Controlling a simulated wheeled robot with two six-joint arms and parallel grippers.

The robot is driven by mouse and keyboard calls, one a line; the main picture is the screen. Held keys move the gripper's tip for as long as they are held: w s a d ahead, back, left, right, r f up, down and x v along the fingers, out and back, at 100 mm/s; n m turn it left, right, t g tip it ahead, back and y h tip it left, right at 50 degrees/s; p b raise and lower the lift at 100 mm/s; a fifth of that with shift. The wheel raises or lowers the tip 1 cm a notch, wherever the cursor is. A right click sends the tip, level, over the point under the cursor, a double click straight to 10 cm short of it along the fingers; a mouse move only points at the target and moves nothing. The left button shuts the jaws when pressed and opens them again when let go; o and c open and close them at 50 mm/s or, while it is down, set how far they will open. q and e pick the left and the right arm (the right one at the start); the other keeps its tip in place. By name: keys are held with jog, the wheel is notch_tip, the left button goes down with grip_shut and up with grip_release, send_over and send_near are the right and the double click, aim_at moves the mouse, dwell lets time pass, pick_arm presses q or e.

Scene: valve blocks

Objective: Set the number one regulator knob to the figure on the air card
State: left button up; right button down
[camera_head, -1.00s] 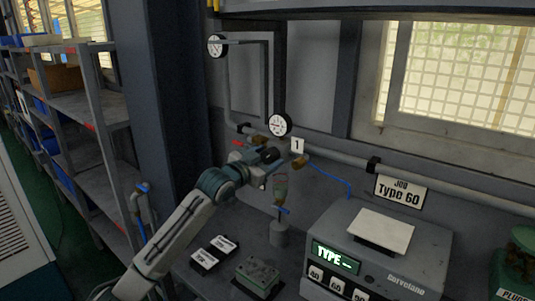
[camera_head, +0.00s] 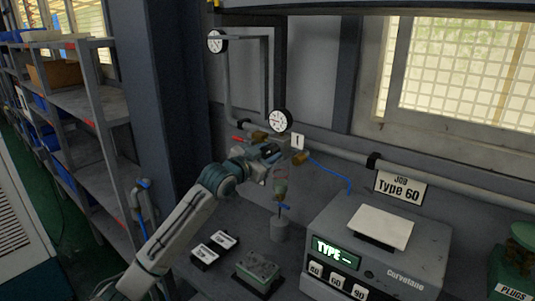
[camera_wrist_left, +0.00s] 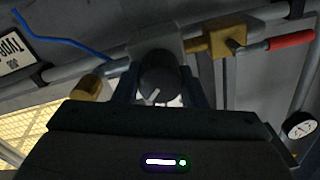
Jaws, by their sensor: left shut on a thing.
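The number one regulator, marked by a white tag with a 1 (camera_head: 297,142), sits on the pipe below a round white gauge (camera_head: 282,121). My left gripper (camera_head: 270,153) reaches it from the left and is shut on its dark knob (camera_wrist_left: 156,78). In the left wrist view the knob stands between the two fingers, with a pale pointer line on its face. The gauge needle is too small to read exactly. I cannot make out an air card for certain. My right gripper is not in view.
A grey machine (camera_head: 420,262) with a "TYPE" display and numbered buttons stands at the right. A red-handled valve (camera_wrist_left: 290,40) and blue hose (camera_head: 330,174) flank the regulator.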

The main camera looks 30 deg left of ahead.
pick_arm(q)
jog(key=m, duration=0.5)
jog(key=shift+m, duration=0.3)
jog(key=m, duration=0.3)
jog(key=shift+f+m+b, duration=0.1)
jog(key=shift+m+b, duration=0.2)
jog(key=shift+b, duration=0.1)
jog(key=m, duration=0.3)
jog(key=shift+m, duration=0.3)
jog(key=m, duration=0.2)
jog(key=shift+m, duration=0.4)
jog(key=m, duration=0.3)
jog(key=shift+m+b, duration=0.3)
jog(key=shift+b, duration=0.1)
jog(key=m, duration=0.3)
jog(key=shift+f+m, duration=0.1)
jog(key=shift+m, duration=2)
